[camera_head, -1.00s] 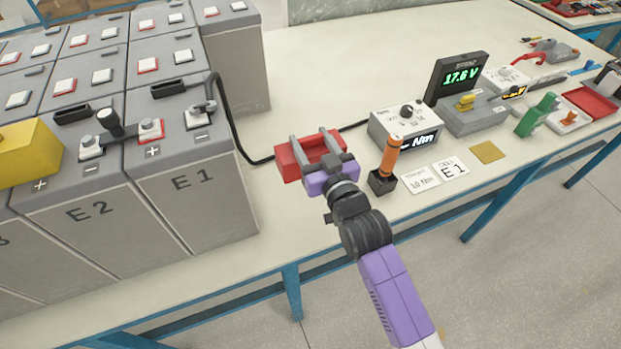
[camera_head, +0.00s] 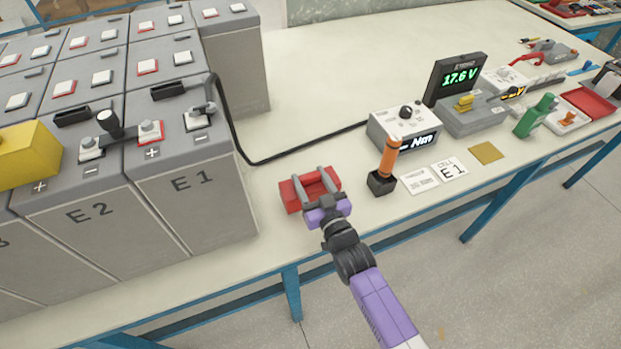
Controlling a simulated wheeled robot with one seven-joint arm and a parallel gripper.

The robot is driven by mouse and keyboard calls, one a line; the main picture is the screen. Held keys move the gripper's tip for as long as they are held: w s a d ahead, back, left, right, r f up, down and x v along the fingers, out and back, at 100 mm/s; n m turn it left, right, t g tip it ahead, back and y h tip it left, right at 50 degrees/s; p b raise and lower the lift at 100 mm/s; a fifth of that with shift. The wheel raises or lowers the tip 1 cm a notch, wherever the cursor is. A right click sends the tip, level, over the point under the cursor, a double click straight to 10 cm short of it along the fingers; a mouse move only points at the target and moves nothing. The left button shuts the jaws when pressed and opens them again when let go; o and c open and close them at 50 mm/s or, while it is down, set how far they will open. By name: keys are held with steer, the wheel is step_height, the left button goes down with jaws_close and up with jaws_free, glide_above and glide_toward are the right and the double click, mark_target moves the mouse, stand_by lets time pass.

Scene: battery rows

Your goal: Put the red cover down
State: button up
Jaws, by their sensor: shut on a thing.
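The red cover (camera_head: 291,196) is a small red box-like piece between the fingers of my gripper (camera_head: 313,178). My gripper is shut on it, with one grey finger on each side. The cover is low over the white bench top (camera_head: 315,75), right of the cell marked E1 (camera_head: 205,195). I cannot tell whether its underside touches the bench. The purple gripper body hides part of its near side.
Grey battery cells stand on the left, with a yellow block (camera_head: 28,155) on top. A black cable (camera_head: 300,152) runs behind the cover to a grey meter box (camera_head: 403,126). An orange-handled tool (camera_head: 388,160) stands to the right. The bench's front edge is close.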

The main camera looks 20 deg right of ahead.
steer(key=shift+f+b, duration=0.4)
steer(key=shift+b, duration=0.05)
steer(key=shift+s+f+b, duration=0.1)
steer(key=shift+f+b, duration=0.15)
steer(key=shift+b, duration=0.05)
steer(key=o, duration=1.4)
steer(key=shift+f, duration=0.15)
steer(key=shift+r+p, duration=0.45)
steer(key=shift+p, duration=0.15)
steer(key=shift+s, duration=0.15)
steer(key=s, duration=0.4)
steer(key=s+b, duration=0.1)
steer(key=s, duration=0.6)
steer(key=shift+s+r, duration=0.3)
steer(key=shift+r, duration=0.05)
